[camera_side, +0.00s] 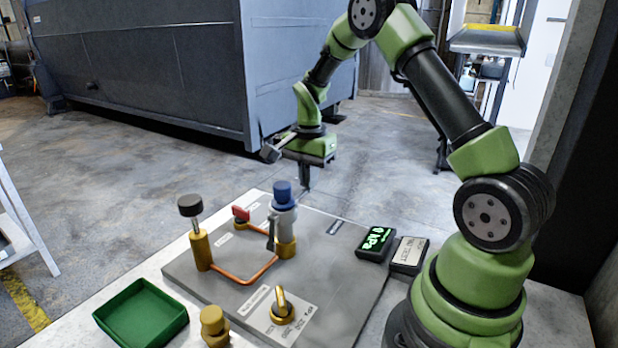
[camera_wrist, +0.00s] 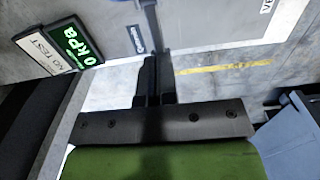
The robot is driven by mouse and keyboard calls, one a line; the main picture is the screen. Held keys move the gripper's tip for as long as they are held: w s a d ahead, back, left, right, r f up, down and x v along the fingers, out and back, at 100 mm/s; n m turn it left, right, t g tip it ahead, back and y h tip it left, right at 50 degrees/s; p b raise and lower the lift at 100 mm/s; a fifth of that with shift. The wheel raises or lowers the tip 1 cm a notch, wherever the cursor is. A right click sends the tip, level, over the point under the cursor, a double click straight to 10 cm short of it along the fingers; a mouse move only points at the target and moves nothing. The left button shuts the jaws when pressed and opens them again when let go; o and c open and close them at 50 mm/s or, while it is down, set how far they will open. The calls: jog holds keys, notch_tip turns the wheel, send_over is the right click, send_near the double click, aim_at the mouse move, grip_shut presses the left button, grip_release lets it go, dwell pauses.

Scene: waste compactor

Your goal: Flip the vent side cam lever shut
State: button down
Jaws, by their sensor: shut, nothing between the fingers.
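The blue-capped grey cylinder (camera_side: 284,222) stands upright on a brass base on the grey panel (camera_side: 345,262) in the side view. A dark grey lever (camera_side: 271,233) hangs steeply along its left side; it looks like the cam lever, but I cannot read a label naming it. My gripper (camera_side: 306,187) is shut and empty, pointing down just beyond the panel's back edge, behind and right of the blue cap. In the wrist view my gripper (camera_wrist: 155,75) has its fingers together near the panel edge. A grey bar (camera_wrist: 150,22) extends beyond them; I cannot tell what it is.
A red-handled valve (camera_side: 240,214), a black-knobbed brass post (camera_side: 200,245), a copper pipe (camera_side: 245,280) and a brass lever (camera_side: 281,304) are on the panel. A green tray (camera_side: 142,314) lies front left. A pressure display (camera_side: 375,243) reads 0 kPa, beside a label box (camera_side: 409,254).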

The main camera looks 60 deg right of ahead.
jog(key=shift+f, duration=0.2)
jog(key=shift+d+f+y, duration=0.1)
jog(key=shift+y, duration=0.2)
jog(key=y, duration=0.1)
jog(key=f+y, duration=0.1)
jog(key=shift+d+f+y, duration=0.2)
jog(key=shift+f+y, duration=0.05)
jog(key=shift+y, duration=0.05)
notch_tip(320, 180, down, 2)
jog(key=y, duration=0.3)
jog(key=shift+y, duration=0.3)
jog(key=f+y, duration=0.2)
jog(key=y, duration=0.1)
jog(key=shift+a+y, duration=0.25)
jog(key=shift+y, duration=0.05)
jog(key=shift+a+f, duration=0.35)
jog(key=shift+f, duration=0.05)
jog(key=shift+r, duration=0.1)
jog(key=shift+r, duration=0.75)
